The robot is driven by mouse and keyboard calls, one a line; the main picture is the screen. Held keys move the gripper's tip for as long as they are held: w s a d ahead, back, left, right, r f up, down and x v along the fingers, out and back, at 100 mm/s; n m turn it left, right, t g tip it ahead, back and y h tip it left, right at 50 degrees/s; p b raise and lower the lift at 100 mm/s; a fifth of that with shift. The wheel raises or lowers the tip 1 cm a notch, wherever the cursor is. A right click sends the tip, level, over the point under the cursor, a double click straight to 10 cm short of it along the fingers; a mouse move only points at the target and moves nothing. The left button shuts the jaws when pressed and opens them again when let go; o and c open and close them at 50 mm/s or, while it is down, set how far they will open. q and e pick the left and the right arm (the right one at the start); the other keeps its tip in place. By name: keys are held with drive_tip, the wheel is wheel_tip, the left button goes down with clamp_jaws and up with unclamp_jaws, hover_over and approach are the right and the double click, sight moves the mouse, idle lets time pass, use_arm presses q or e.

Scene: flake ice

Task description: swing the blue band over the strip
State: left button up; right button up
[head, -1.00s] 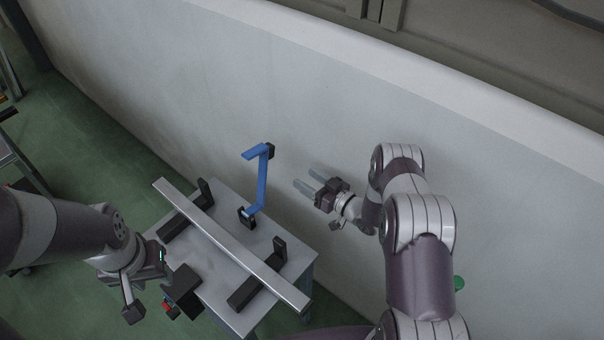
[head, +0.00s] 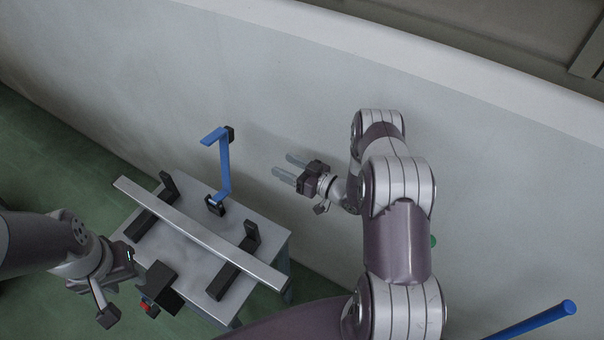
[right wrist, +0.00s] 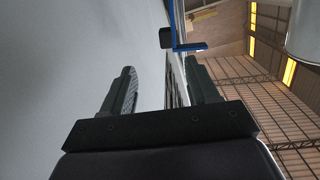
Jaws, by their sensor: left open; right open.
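The blue band (head: 224,165) stands upright behind the strip, hinged at a black block on the small table, with its bent top arm pointing left. It also shows in the right wrist view (right wrist: 181,28), ahead of the fingers. The metal strip (head: 195,232) lies across two black supports. My right gripper (head: 283,167) is open and empty, to the right of the band and apart from it, fingers pointing left.
The grey table (head: 190,262) carries black L-shaped supports (head: 232,262) under the strip. A pale wall (head: 120,85) runs close behind the table. A blue bar (head: 540,320) shows at the bottom right. Green floor lies to the left.

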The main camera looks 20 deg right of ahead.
drive_tip(key=b+v, duration=0.2)
drive_tip(key=v, duration=0.7)
drive_tip(key=shift+s, duration=0.1)
